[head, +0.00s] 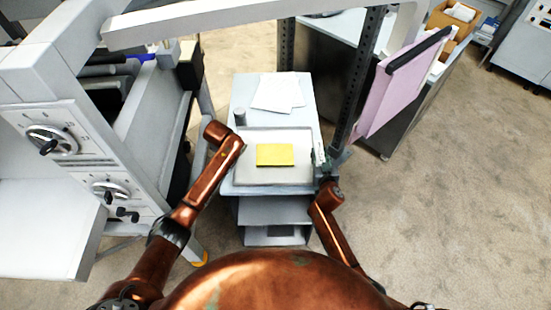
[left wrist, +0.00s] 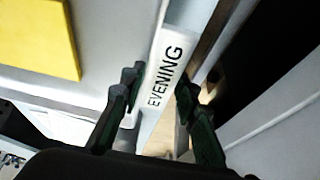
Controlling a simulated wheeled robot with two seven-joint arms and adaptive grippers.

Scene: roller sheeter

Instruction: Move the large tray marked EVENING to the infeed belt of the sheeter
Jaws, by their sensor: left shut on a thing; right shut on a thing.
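The large grey tray (head: 247,176) sits on top of a pale cart, with a flat yellow piece (head: 276,155) lying in it. In the left wrist view, the tray's white wall bears the word EVENING (left wrist: 166,75), and the yellow piece (left wrist: 38,38) shows inside. My left gripper (left wrist: 158,86) has its fingers on both sides of this wall, shut on it. In the head view my left arm hides that gripper. My right gripper (head: 320,157) is shut on the tray's right side; its fingertips are small and partly hidden there.
The pale cart (head: 272,92) holds white papers (head: 278,92) and a small grey cylinder (head: 240,117) behind the tray. The sheeter with its dials (head: 50,140) stands close on the left. A dark perforated post (head: 362,80) and a pink panel (head: 395,85) stand at right.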

